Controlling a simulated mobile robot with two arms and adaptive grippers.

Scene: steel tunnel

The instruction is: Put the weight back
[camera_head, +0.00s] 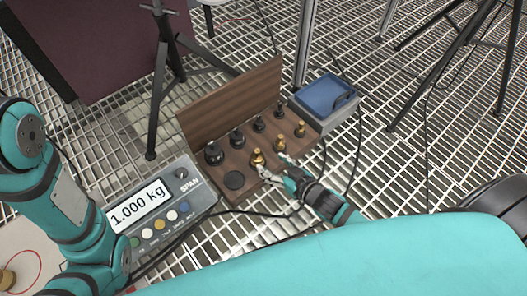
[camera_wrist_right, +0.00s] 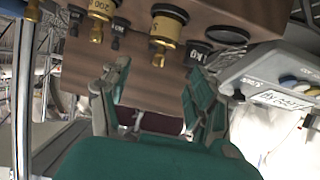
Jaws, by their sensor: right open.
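A brass weight (camera_head: 7,281) stands in a red circle on a pale plate at the left edge of the head view, partly cut off. The wooden weight box (camera_head: 222,200) holds black weights (camera_head: 214,155) at the back and brass weights (camera_head: 257,158) at the front. A dark round recess (camera_head: 234,181) at its front left looks empty. My right gripper (camera_head: 272,172) is open at the box's front edge, close to the front brass weight. In the right wrist view, its spread fingers (camera_wrist_right: 160,88) have nothing between them. My left arm shows at left; its gripper is out of view.
The scale's display (camera_head: 138,205) reads 1.000 kg. A blue-topped box (camera_head: 325,96) stands right of the weight box. The wooden lid (camera_head: 235,97) stands up behind the weights. Black cables cross the grating in front, and tripod legs (camera_head: 158,90) stand behind.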

